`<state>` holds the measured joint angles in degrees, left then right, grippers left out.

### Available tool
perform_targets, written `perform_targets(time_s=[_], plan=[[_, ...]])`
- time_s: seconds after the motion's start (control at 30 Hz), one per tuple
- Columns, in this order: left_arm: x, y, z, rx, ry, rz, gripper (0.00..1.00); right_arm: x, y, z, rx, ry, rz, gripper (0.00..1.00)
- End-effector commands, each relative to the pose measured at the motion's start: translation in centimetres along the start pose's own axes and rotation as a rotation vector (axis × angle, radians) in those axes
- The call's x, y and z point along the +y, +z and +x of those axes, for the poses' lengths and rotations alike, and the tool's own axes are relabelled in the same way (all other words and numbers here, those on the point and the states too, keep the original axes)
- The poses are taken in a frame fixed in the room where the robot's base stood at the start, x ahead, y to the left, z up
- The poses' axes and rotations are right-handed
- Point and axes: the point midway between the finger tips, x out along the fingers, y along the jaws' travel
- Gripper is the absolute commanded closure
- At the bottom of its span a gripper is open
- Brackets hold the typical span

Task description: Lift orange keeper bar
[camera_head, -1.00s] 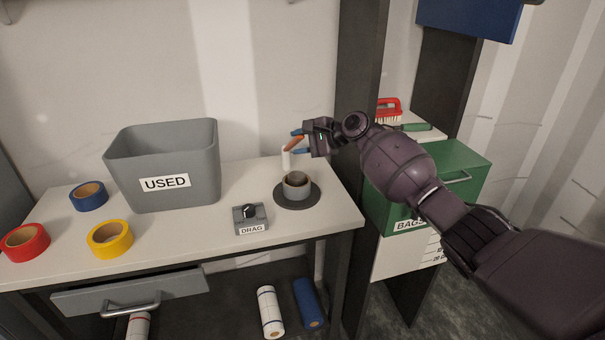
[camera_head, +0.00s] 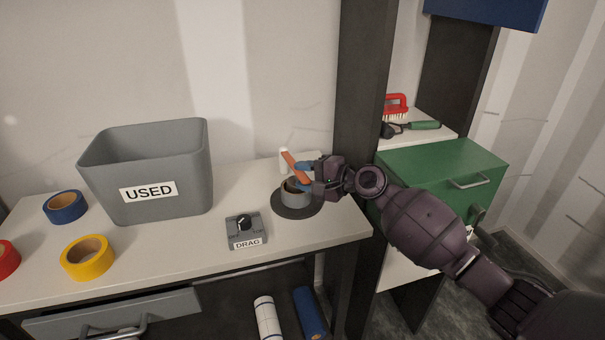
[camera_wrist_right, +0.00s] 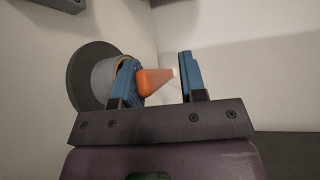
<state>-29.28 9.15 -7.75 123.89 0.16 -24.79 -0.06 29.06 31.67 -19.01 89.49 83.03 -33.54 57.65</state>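The orange keeper bar (camera_head: 295,168) slopes down to the right from the top of a white post (camera_head: 283,158), over a grey ring-shaped roll (camera_head: 294,192) on a dark round base (camera_head: 290,210). My right gripper (camera_head: 301,174) is at the bar's lower end, just above the roll. In the right wrist view the bar (camera_wrist_right: 154,82) lies between the blue fingers of the gripper (camera_wrist_right: 158,80). It meets or overlaps the left finger, and a gap shows towards the right finger. The fingers look open. My left gripper is out of view.
A grey USED bin (camera_head: 190,195) stands left on the bench. A DRAG knob box (camera_head: 246,233) sits in front of the roll. Blue (camera_head: 65,207) and yellow (camera_head: 87,258) tape rolls lie at left. A dark upright (camera_head: 361,100) rises behind my right arm.

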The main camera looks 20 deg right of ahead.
Motion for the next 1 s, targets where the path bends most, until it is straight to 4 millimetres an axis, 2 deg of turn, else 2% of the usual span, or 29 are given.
perform_targets(time_s=[0.43, 1.0], plan=[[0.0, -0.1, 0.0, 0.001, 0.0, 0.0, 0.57, 0.1, 0.1, -0.4, 0.001, -0.004, -0.004, 0.62], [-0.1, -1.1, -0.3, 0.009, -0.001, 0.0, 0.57, 0.2, 0.1, -3.5, 0.001, -0.003, -0.003, 0.62]])
